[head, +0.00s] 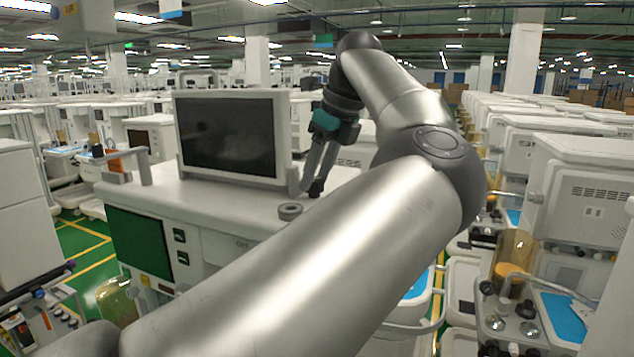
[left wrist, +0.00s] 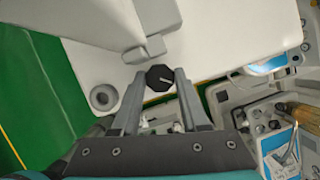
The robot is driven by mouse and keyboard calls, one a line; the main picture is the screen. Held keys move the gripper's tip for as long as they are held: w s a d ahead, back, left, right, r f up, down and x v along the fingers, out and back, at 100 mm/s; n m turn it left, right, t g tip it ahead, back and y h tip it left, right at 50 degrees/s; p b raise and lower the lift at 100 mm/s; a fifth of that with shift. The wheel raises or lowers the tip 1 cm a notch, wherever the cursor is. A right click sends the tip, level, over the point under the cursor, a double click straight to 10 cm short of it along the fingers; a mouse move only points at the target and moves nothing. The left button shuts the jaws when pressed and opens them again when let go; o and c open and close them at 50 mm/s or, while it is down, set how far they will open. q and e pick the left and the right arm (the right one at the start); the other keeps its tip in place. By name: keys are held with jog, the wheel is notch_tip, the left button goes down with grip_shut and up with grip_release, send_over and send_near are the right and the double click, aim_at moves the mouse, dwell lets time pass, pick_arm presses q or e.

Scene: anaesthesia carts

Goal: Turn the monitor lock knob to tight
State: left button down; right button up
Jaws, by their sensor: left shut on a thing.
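The monitor (head: 226,134) stands upright on the white cart top (head: 180,198), its screen dark. The monitor lock knob (left wrist: 159,77) is black and many-sided in the left wrist view, with a white pointer line toward the right of that picture. It sits beside the grey monitor mount, near the edge of the white top. My left gripper (head: 316,184) comes down at the monitor's right side. Its two fingers (left wrist: 160,88) are shut on the knob, one on each side. In the head view the knob is small and mostly hidden by the fingertips. My right gripper is not in view.
A green panel (head: 140,241) is on the cart's front. Other carts crowd both sides. My left arm hides the cart's right part.

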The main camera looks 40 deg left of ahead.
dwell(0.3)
pick_arm(q)
jog(key=shift+c, duration=2.1)
grip_release()
jog(key=p+v, duration=0.3)
jog(key=v, duration=1.2)
jog(key=shift+s+r, duration=0.1)
jog(key=shift+s, duration=0.05)
